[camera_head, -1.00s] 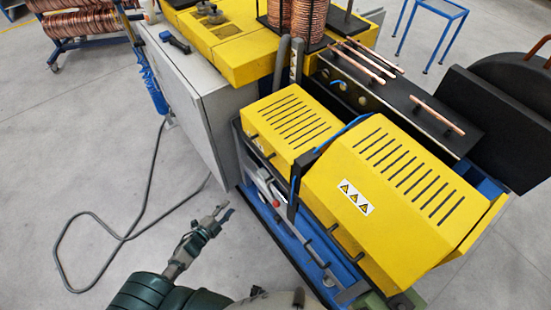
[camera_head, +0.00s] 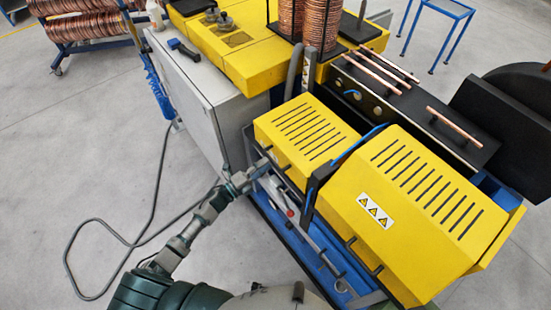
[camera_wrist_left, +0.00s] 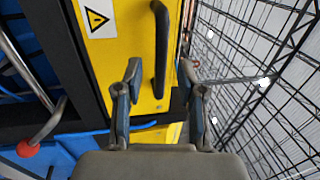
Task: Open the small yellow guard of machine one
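The small yellow guard (camera_head: 303,128) of the machine is closed, with slots in its top, left of the larger yellow guard (camera_head: 405,205). My left gripper (camera_head: 265,163) is at the front left side of the small guard. In the left wrist view, my left gripper (camera_wrist_left: 159,76) is open, its two fingers apart. A black bar handle (camera_wrist_left: 160,45) on the yellow panel lies ahead, in line with the gap between the fingertips. I see no finger closed on it; whether they touch it I cannot tell. My right gripper is not in view.
A red knob (camera_wrist_left: 27,149) on a metal lever is left of the gripper in the wrist view. A grey cabinet (camera_head: 190,105) stands left of the guard. Copper tubes (camera_head: 455,127) lie on the black top behind. A cable (camera_head: 150,190) loops over the open floor.

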